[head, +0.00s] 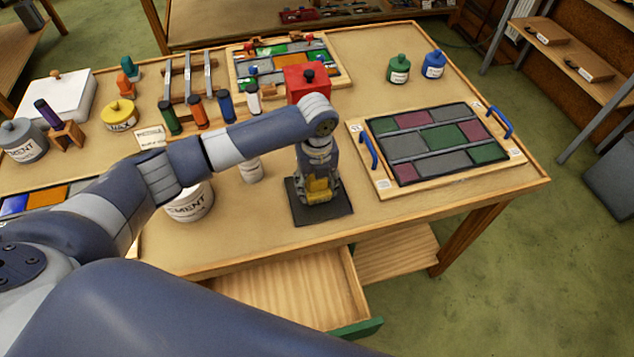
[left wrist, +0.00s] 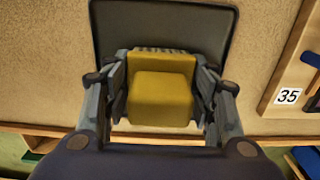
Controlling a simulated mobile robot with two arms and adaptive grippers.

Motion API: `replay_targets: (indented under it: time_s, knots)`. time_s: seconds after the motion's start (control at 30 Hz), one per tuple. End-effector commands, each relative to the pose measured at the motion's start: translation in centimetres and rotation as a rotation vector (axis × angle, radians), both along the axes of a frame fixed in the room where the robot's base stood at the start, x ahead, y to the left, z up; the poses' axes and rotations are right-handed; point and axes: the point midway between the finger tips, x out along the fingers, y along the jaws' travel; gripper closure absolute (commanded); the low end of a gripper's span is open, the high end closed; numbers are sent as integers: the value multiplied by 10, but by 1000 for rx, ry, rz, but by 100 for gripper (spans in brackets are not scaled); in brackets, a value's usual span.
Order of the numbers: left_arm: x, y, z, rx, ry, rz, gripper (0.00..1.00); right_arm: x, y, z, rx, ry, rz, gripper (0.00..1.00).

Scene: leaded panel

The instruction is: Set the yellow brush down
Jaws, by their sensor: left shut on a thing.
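The yellow brush (head: 318,187) is a yellow block held between the fingers of my left gripper (head: 318,178), low over a dark square mat (head: 330,212). In the left wrist view the brush (left wrist: 160,95) sits between both fingers, with the dark mat (left wrist: 208,30) beyond it. I cannot tell whether the brush touches the mat. Its underside is hidden. My right gripper is not in view.
A leaded panel (head: 408,182) in a wooden frame with blue handles lies to the right. A cement tub (head: 190,204) and a white bottle (head: 251,172) stand to the left. A red box (head: 300,82) is behind. An open drawer (head: 290,298) juts out below the front edge.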

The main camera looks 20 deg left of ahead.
Motion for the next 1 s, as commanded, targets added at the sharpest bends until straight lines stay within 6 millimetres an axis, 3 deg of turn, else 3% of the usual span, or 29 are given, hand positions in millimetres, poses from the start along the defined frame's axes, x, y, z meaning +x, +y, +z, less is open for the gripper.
replay_targets:
  time_s: [0.33, 0.37, 0.43, 0.47, 0.8, 1.0]
  knots:
    - [0, 0, -4, 0, 0, 0, 67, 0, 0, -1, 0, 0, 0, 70]
    - [0, 0, -4, 0, 0, 0, 45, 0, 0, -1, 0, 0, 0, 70]
    - [0, 0, -4, 0, 0, 0, 29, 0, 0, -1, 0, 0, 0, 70]
    - [0, 0, -4, 0, 0, 0, 27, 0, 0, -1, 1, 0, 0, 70]
    - [0, 0, -3, -1, -1, 0, 27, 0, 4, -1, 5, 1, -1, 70]
    - [1, -1, 17, -2, -5, 0, 27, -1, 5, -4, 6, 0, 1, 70]
